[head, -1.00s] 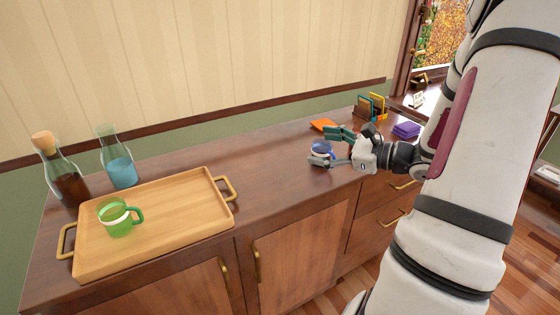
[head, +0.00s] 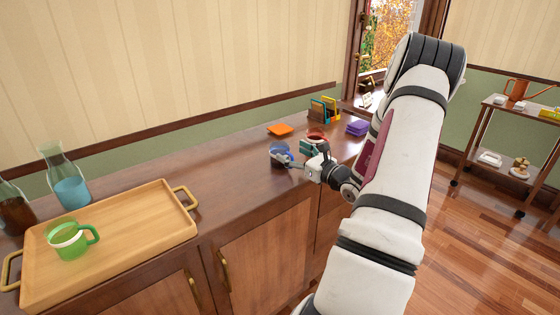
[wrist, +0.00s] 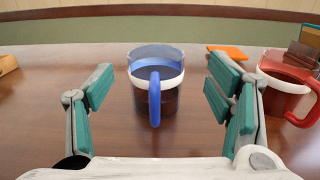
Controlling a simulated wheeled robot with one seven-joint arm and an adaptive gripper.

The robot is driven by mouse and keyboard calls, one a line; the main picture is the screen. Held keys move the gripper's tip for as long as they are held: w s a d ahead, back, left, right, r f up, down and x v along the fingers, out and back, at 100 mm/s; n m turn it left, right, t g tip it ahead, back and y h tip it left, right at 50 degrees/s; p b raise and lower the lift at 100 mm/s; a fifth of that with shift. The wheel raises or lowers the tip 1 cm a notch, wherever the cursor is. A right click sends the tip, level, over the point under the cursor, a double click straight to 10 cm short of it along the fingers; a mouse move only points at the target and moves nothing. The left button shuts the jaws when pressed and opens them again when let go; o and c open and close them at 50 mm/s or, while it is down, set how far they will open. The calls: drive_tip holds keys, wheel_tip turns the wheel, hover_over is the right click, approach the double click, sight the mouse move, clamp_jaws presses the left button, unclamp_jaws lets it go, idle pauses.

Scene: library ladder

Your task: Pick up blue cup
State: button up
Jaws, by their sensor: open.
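The blue cup (head: 280,151) stands upright on the dark wooden cabinet top. In the wrist view the blue cup (wrist: 168,97) is centred ahead, its blue handle facing me. My gripper (head: 294,154) is open, its teal-padded fingers spread to the left and right of the cup. In the wrist view, gaps show between the cup and both fingers of my gripper (wrist: 161,86). How far the fingertips reach along the cup is hard to tell.
A red cup (wrist: 283,84) stands just right of the right finger. An orange flat item (head: 280,130), a purple stack (head: 357,128) and an organiser (head: 323,110) lie behind. A wooden tray (head: 150,222) with a green cup (head: 68,240) is left; bare top lies between.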

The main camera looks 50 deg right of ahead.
sight(287, 152)
drive_tip(key=shift+w+d+f+b, duration=0.15)
drive_tip(key=shift+w+d+b, duration=0.05)
drive_tip(key=shift+w, duration=1.2)
drive_tip(key=shift+w+d+f+b, duration=0.15)
drive_tip(key=shift+w, duration=1.25)
drive_tip(key=c, duration=1.4)
